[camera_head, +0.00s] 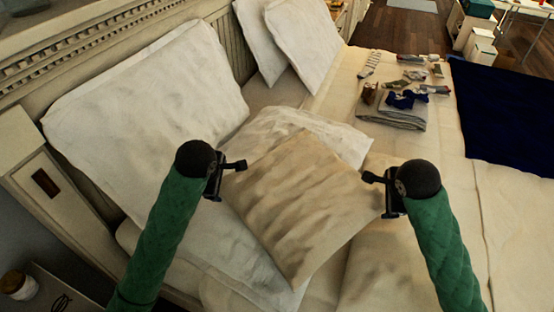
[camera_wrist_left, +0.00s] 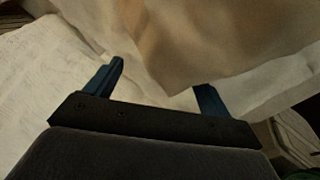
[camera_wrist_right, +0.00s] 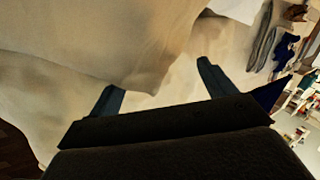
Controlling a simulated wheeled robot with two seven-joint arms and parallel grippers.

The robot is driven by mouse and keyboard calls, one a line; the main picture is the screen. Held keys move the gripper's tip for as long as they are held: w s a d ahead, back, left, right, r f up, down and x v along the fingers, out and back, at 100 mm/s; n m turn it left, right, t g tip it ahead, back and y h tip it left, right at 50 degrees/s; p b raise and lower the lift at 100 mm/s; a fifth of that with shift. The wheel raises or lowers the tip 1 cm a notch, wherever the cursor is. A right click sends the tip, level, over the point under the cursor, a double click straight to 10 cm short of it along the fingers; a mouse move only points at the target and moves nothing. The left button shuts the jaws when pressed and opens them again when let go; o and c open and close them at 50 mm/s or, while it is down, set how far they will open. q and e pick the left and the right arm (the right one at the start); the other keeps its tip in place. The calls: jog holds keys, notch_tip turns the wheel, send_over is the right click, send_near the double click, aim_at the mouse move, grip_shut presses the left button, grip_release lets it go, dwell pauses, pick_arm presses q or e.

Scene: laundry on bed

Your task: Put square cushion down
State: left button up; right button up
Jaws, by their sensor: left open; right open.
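The square cushion (camera_head: 300,205) is beige and lies tilted on the white pillows near the middle of the head view. My left gripper (camera_head: 240,165) is open at its left corner, and my right gripper (camera_head: 370,178) is open at its right edge. The cushion also fills the top of the left wrist view (camera_wrist_left: 210,40), beyond the spread fingers (camera_wrist_left: 160,82). In the right wrist view the cushion (camera_wrist_right: 110,40) is above and left of the open fingers (camera_wrist_right: 158,80). The cushion's underside is hidden.
Large white pillows (camera_head: 150,100) lean on the carved headboard (camera_head: 110,45). Further pillows (camera_head: 305,40) stand at the back. Folded grey cloth (camera_head: 390,112) with socks and small garments lies on the bed. A dark blue blanket (camera_head: 510,120) covers the right side.

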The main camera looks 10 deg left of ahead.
pick_arm(q)
jog(key=v, duration=0.5)
jog(key=shift+s+r, duration=0.1)
jog(key=shift+r, duration=0.1)
jog(key=shift+s+r, duration=0.1)
jog(key=shift+r, duration=0.4)
jog(key=shift+s+r, duration=0.35)
jog(key=shift+r, duration=0.15)
jog(key=shift+s, duration=0.1)
pick_arm(e)
jog(key=shift+v, duration=6)
pick_arm(q)
jog(key=shift+r, duration=0.1)
